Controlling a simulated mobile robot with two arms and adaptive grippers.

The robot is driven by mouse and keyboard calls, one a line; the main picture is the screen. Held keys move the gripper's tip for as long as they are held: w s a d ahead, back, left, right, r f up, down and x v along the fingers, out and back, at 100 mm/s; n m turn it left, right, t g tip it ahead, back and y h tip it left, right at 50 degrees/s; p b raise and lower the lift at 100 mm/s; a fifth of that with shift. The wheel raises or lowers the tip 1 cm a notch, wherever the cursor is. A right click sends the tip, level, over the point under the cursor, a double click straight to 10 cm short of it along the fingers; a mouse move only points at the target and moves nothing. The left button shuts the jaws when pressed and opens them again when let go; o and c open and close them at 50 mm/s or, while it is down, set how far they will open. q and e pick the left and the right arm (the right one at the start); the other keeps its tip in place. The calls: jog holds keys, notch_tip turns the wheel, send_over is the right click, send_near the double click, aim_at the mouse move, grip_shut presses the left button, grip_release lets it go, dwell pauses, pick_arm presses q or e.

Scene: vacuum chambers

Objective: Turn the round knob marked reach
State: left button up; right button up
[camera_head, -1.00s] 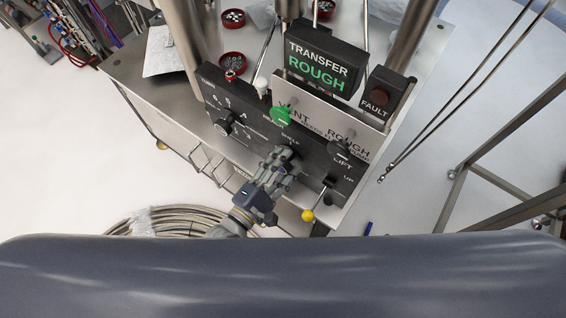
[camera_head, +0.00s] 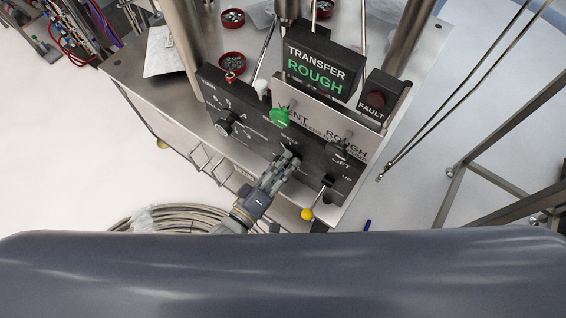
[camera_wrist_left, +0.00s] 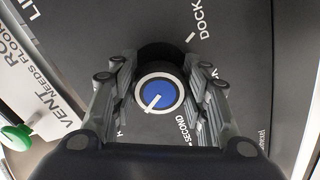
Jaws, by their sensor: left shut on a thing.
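My left gripper (camera_head: 290,156) reaches the dark front panel (camera_head: 254,140) from below in the head view and hides most of the round knob there. In the left wrist view the knob (camera_wrist_left: 160,92) is black with a blue cap, a white ring and a white pointer line slanting to the lower left. The gripper's two fingers (camera_wrist_left: 161,84) stand on either side of it, shut on it. Labels DOCK and SECOND show around it. The word REACH cannot be read clearly beside it. My right gripper is not in view.
A green button (camera_head: 280,117) is left of and above the gripper. Another black knob (camera_head: 224,123) is farther left.

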pick_arm(q)
jog(key=m, duration=0.4)
jog(key=shift+f+m+p, duration=0.1)
jog(key=shift+m+p, duration=0.2)
jog(key=shift+p, duration=0.05)
jog(key=m, duration=0.5)
jog(key=shift+w+a+f+m+p, duration=0.1)
jog(key=shift+a+m+p, duration=0.05)
jog(key=shift+m+p, duration=0.2)
jog(key=m, duration=0.4)
jog(key=shift+m, duration=0.25)
jog(key=m, duration=0.4)
jog(key=shift+w+a, duration=0.1)
jog(key=shift+a, duration=0.05)
jog(key=m, duration=0.5)
jog(key=shift+a, duration=0.1)
jog(key=m+b, duration=0.1)
jog(key=m, duration=0.3)
jog(key=shift+m, duration=0.3)
jog(key=m+b, duration=0.1)
jog(key=m, duration=0.2)
jog(key=shift+r+m+b, duration=0.15)
jog(key=shift+m+b, duration=0.45)
jog(key=shift+m, duration=0.75)
jog(key=shift+r+m+b, duration=0.15)
jog(key=shift+m+b, duration=0.45)
jog(key=shift+m, duration=0.75)
